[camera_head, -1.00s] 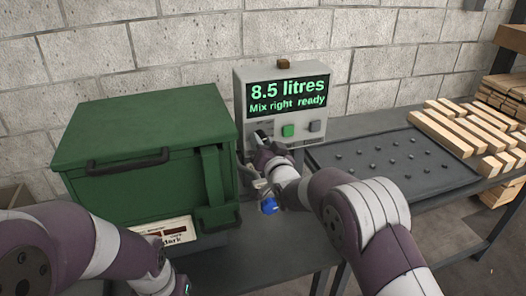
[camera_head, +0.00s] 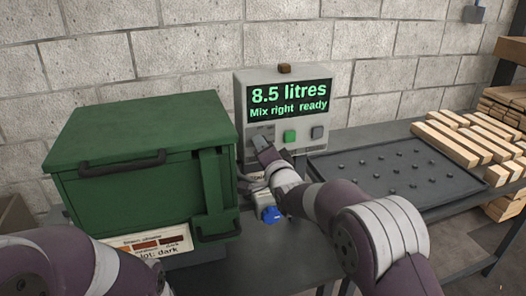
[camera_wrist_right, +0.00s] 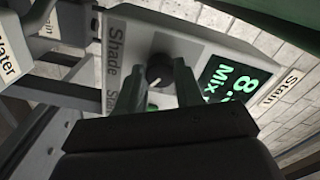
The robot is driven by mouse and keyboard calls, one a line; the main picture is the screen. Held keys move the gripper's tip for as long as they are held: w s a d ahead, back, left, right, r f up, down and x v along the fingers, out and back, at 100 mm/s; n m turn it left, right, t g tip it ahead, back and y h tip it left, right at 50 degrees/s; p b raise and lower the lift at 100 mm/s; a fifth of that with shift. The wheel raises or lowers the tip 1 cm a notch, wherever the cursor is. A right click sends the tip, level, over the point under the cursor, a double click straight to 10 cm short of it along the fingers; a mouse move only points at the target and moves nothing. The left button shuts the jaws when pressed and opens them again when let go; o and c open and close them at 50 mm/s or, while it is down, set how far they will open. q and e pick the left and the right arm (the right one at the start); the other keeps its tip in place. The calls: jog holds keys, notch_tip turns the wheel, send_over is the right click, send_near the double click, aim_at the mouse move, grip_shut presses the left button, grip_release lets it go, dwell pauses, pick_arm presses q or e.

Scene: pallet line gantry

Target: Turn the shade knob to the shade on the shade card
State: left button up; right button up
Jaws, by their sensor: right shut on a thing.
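The shade knob (camera_wrist_right: 157,72) is a dark round knob with a pale pointer mark, on the light grey panel beside the word "Shade" in the right wrist view. My right gripper (camera_wrist_right: 158,82) has a finger on either side of it and is shut on it. In the head view this gripper (camera_head: 262,145) is at the front of the grey control box (camera_head: 242,100) and hides the knob. The shade card (camera_head: 150,245), with reddish-brown swatches and the readable words "lot: dark", is low on the green cabinet's front. My left arm covers part of it. My left gripper is out of view.
The box's display (camera_head: 289,98) reads "8.5 litres" and "Mix right ready". A green button (camera_head: 290,136) and a grey button (camera_head: 317,132) sit below it. The green cabinet (camera_head: 130,190) stands close left of my right gripper. A studded dark tray (camera_head: 440,195) and timber lie right.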

dwell(0.4)
jog(key=o, duration=1)
jog(key=shift+o, duration=0.2)
jog(key=b+v, duration=0.1)
jog(key=v, duration=1.1)
jog(key=shift+s, duration=0.35)
jog(key=shift+d, duration=0.15)
